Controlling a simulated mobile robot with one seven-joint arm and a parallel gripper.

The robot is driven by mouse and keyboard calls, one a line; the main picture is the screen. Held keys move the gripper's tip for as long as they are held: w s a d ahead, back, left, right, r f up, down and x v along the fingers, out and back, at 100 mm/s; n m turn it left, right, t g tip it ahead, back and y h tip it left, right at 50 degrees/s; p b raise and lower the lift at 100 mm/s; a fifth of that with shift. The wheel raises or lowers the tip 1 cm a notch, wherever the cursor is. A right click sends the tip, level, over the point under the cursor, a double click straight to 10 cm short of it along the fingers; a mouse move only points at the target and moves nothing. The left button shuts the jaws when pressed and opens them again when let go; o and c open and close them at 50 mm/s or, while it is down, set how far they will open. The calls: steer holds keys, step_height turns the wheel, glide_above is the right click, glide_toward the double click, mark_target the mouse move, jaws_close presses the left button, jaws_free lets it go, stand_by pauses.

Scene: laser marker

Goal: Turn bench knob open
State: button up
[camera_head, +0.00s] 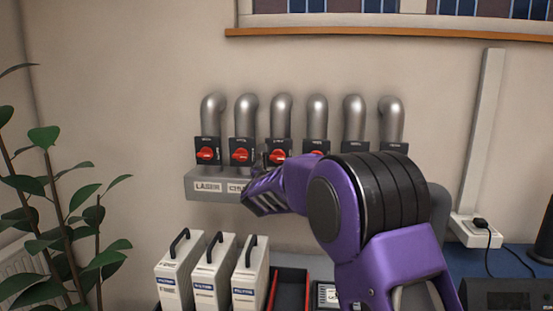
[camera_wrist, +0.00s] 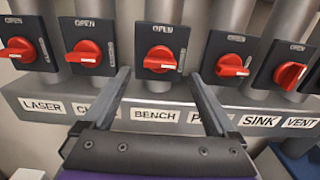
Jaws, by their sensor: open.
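The bench knob (camera_wrist: 160,58) is a red handle on a black plate marked OPEN at the top, above the BENCH label (camera_wrist: 155,115) in the wrist view. Its handle lies roughly sideways. In the head view the bench knob (camera_head: 277,156) is third from the left, partly covered by my gripper (camera_head: 264,161). In the wrist view my gripper (camera_wrist: 160,76) is open, its two fingers pointing at the plate, one tip on each side of the red handle. Nothing is between the fingers but the view of the knob. I cannot tell whether they touch it.
Similar red knobs flank it, including the laser knob (camera_head: 205,153) and the one right of bench (camera_wrist: 232,65). Grey pipes (camera_head: 281,115) rise behind. White canisters (camera_head: 213,272) stand below, beside a red-edged bin (camera_head: 289,288). A plant (camera_head: 60,200) is far left.

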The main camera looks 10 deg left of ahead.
mark_target(277, 159)
steer(key=shift+w+d+p, duration=0.1)
steer(key=shift+w+p, duration=0.25)
steer(key=shift+w, duration=1.75)
steer(key=c, duration=1.4)
steer(key=shift+o, duration=0.2)
